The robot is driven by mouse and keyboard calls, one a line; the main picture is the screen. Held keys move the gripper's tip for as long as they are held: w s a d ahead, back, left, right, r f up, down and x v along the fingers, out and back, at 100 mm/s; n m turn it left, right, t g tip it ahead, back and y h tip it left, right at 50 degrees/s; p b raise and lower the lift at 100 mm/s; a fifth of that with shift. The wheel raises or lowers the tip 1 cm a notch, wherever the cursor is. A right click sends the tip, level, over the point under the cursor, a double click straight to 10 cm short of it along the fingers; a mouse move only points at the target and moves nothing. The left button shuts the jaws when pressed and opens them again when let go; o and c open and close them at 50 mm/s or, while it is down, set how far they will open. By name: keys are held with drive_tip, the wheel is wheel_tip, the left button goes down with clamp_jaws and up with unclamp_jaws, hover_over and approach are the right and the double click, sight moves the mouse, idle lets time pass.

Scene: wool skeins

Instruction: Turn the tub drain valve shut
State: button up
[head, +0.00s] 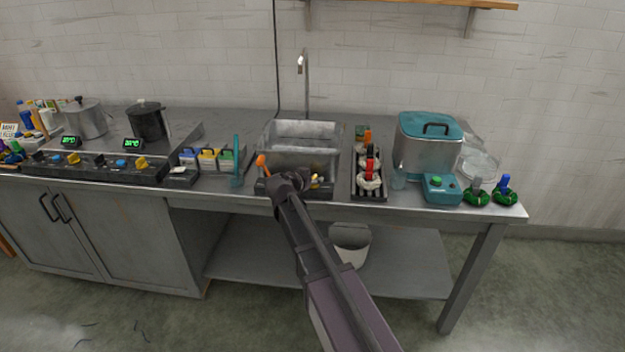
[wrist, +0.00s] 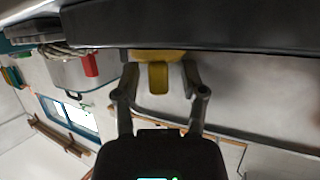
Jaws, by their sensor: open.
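A yellow valve handle (wrist: 158,77) sticks out from under a long dark edge in the wrist view. My gripper (wrist: 161,90) is open, with one finger on each side of the handle. Gaps show between the handle and both fingers, so it is not gripped. In the head view my gripper (head: 292,182) is at the front of the steel sink tub (head: 300,128), with a small yellow part (head: 316,180) just to its right. My gripper and arm hide much of the tub's front there. I cannot tell the valve's exact angle.
An orange lever (head: 262,161) stands left of my gripper. A dark rack (head: 356,190) with skeins and a teal-lidded steel pot (head: 420,155) stand to the right. Small coloured boxes (head: 208,158) stand to the left. A white bucket (head: 350,245) sits on the lower shelf.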

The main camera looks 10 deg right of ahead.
clamp_jaws()
drive_tip(key=shift+n+y, duration=0.3)
drive_tip(key=shift+s+d+n+t+y, duration=0.1)
drive_tip(key=shift+n+t+y, duration=0.4)
drive_tip(key=shift+t, duration=0.1)
drive_tip(key=shift+n+t+y, duration=0.9)
drive_tip(key=shift+n+y, duration=0.8)
